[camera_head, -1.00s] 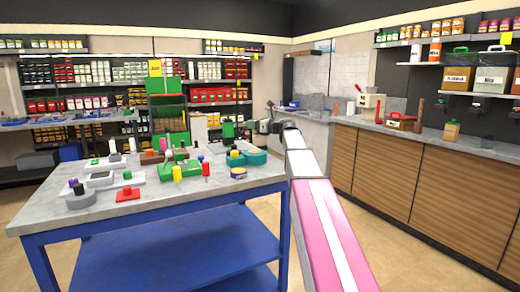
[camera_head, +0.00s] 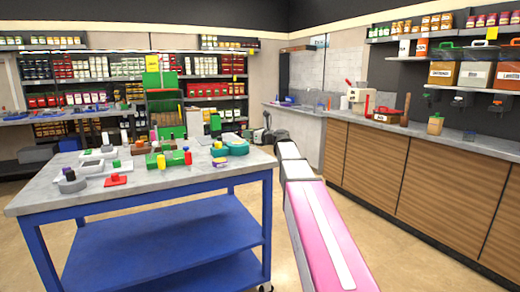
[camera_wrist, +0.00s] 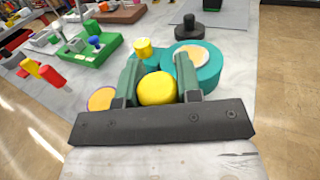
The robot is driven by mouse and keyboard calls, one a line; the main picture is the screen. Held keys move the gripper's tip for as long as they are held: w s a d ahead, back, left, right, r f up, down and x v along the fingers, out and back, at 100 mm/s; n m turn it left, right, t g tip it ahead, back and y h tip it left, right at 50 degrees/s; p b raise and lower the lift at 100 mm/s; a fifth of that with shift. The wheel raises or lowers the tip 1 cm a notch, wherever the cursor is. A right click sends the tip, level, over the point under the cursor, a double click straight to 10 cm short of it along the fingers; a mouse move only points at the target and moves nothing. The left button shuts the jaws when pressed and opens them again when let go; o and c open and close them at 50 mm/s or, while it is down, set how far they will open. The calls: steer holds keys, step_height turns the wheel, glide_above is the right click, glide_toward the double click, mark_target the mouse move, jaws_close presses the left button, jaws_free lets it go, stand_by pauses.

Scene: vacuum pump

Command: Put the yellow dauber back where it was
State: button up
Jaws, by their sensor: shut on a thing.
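The yellow dauber (camera_wrist: 157,88) is between the two fingers of my gripper (camera_wrist: 158,85) in the wrist view, and the fingers are shut on it. Its lower part is hidden. A teal piece (camera_wrist: 207,75) with a pale round top lies just beyond and to the right; whether the dauber touches it I cannot tell. A second yellow knob (camera_wrist: 145,48) stands behind the left finger. In the head view my gripper (camera_head: 265,132) is small at the table's right side, and the teal piece (camera_head: 236,146) is to its left. The held dauber is not clear there.
A round tin with an orange-yellow top (camera_wrist: 101,98) sits left of the gripper. A green block with coloured knobs (camera_wrist: 92,48) stands farther left. The grey table (camera_head: 130,192) has bare room along its front. A wooden counter (camera_head: 400,170) runs along the right.

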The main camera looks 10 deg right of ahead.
steer(key=d+f, duration=0.1)
steer(key=w+d+f, duration=0.1)
steer(key=d, duration=0.1)
steer(key=w+d+f, duration=0.1)
steer(key=shift+d, duration=0.3)
steer(key=shift+f, duration=2.05)
steer(key=shift+f, duration=0.15)
steer(key=o, duration=0.9)
steer(key=shift+o, duration=0.2)
steer(key=shift+s+d+r, duration=0.2)
steer(key=v, duration=1.1)
steer(key=shift+s, duration=0.15)
steer(key=shift+d, duration=0.1)
